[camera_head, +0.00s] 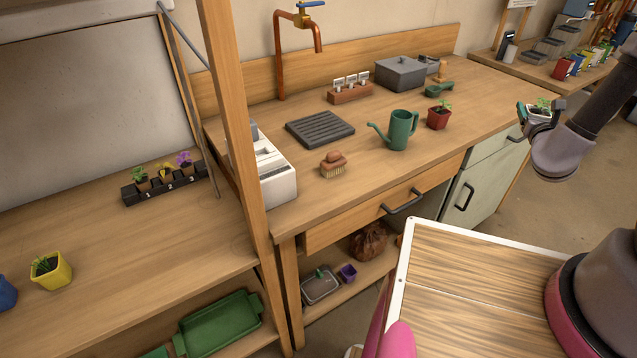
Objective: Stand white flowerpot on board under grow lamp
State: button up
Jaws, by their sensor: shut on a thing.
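My gripper (538,108) is at the upper right, shut on a small pot with a green seedling (543,104). It is held in the air, to the right of the worktop's end. The fingers hide most of the pot; a pale part shows, so it appears to be the white flowerpot (540,113). A black numbered board (165,187) lies on the left bench and bears several small plants in a row. I cannot tell whether this is the task's board. No grow lamp is clearly recognisable.
A wooden post (238,150) stands before the left bench.

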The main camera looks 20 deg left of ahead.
aim_at(161, 256)
jog(key=k+j+z, duration=0.2)
jog(key=k+z, duration=0.6)
jog(key=z, duration=0.15)
jog(key=k+j+u, duration=0.15)
jog(key=k, duration=0.2)
jog(key=k+u, duration=0.2)
jog(key=k+j+u, duration=0.15)
jog(key=k+u, duration=0.2)
jog(key=u, duration=0.15)
jog(key=k+j+u, duration=0.2)
jog(key=u, duration=0.3)
jog(key=k+j+u, duration=0.35)
jog(key=u, duration=0.15)
jog(key=i+j+u, duration=0.1)
jog(key=j, duration=0.2)
jog(key=i+j+u, duration=0.1)
jog(key=i+j, duration=0.15)
